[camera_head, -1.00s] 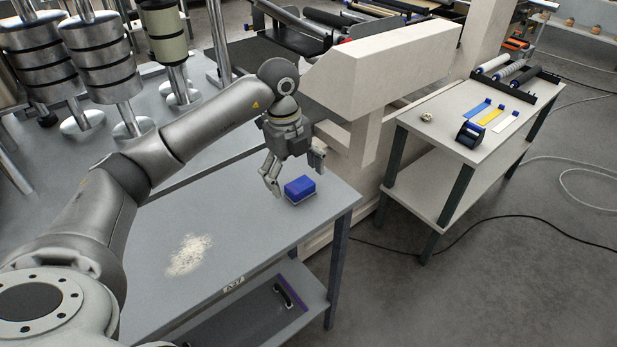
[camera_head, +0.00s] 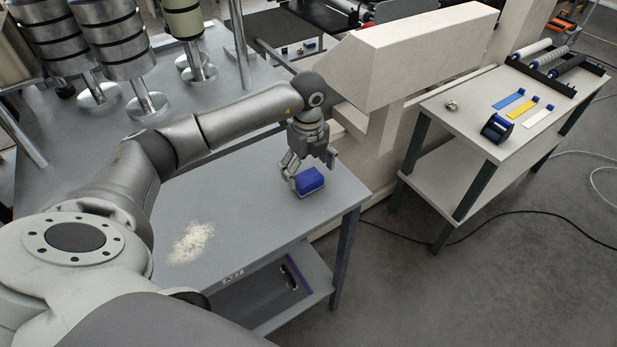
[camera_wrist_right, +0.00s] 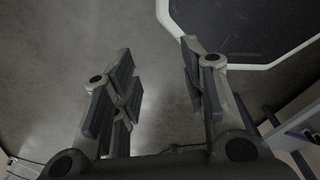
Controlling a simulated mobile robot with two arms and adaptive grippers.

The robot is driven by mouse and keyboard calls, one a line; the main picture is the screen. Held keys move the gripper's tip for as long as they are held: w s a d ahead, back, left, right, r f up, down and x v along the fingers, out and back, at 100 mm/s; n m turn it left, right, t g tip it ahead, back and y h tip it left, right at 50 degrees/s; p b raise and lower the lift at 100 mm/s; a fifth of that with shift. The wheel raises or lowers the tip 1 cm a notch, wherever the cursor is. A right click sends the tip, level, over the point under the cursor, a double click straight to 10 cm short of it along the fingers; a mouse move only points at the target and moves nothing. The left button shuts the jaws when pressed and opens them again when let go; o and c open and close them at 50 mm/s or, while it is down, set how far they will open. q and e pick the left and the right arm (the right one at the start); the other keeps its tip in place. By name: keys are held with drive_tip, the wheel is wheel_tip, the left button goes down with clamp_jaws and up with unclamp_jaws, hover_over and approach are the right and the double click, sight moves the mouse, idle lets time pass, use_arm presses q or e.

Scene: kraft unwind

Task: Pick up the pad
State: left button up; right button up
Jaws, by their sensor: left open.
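The pad (camera_head: 311,181) is a small blue block with a pale underside. It lies on the grey table near its right end in the head view. My left gripper (camera_head: 309,168) comes down over the pad from above and behind, with its fingers open. One finger is at the pad's left side, and the other shows behind its right end. I cannot tell whether either finger touches it. My right gripper (camera_wrist_right: 158,68) shows in the right wrist view with its fingers apart and nothing between them, above a grey floor.
The grey table (camera_head: 260,210) has a patch of pale dust (camera_head: 191,242) and bare room around it. A cream machine body (camera_head: 410,60) stands behind the pad. A white side table (camera_head: 470,110) at right holds coloured strips and rollers. Metal rollers stand at the back left.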

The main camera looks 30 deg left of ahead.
sight(308, 177)
use_arm(q)
drive_tip(key=shift+s+f+p, duration=0.1)
drive_tip(key=shift+f+p, duration=0.3)
drive_tip(key=shift+f, duration=1.1)
drive_tip(key=shift+c, duration=1.2)
drive_tip(key=c, duration=0.7)
drive_tip(key=shift+c, duration=0.9)
use_arm(e)
drive_tip(key=shift+w+r, duration=0.45)
drive_tip(key=shift+r, duration=0.4)
use_arm(q)
drive_tip(key=shift+r, duration=0.15)
use_arm(e)
drive_tip(key=shift+w+f, duration=0.1)
drive_tip(key=shift+f, duration=0.05)
